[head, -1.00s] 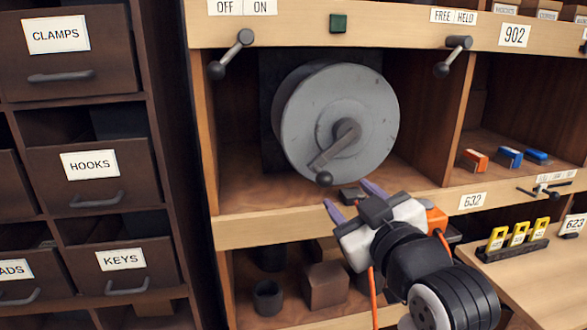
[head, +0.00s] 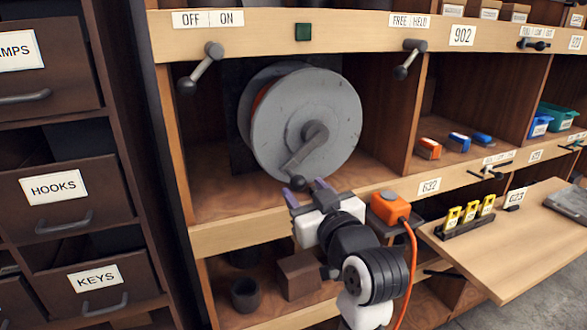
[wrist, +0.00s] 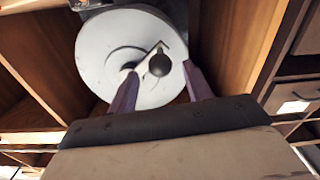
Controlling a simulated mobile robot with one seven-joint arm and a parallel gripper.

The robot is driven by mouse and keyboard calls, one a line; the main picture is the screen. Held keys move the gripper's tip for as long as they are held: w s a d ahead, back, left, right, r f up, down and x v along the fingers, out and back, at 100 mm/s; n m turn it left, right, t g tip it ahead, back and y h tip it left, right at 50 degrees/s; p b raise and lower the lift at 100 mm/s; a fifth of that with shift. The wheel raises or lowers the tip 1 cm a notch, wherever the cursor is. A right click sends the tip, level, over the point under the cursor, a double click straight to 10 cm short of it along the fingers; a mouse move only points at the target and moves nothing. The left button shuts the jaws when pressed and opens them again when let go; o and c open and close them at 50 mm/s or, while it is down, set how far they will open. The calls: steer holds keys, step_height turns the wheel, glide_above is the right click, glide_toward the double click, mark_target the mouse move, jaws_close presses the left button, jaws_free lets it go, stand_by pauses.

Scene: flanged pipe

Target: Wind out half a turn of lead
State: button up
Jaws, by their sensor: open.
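A grey drum (head: 305,118) stands upright in the open bay, with a little orange lead (head: 262,97) showing at its left rim. A crank arm (head: 304,156) runs from its hub down and left to a dark knob (head: 298,184). The drum (wrist: 105,55) and the knob (wrist: 159,63) also show in the wrist view. My gripper (head: 306,191) is open with purple fingers, just below the knob in the head view. In the wrist view the knob appears between and slightly beyond the fingertips (wrist: 161,84); I cannot tell whether they touch it.
An OFF/ON lever (head: 200,68) and a FREE/HELD lever (head: 410,60) hang above the bay, both with knobs down-left. A green square (head: 303,32) sits between them. An orange block (head: 390,207) with an orange cord is right of my gripper. A wooden shelf (head: 510,240) juts out at right.

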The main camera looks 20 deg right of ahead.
mark_target(294, 175)
steer(key=w+p, duration=0.1)
steer(key=w, duration=0.5)
steer(key=shift+w+a, duration=0.15)
steer(key=shift+w, duration=0.1)
jaws_close()
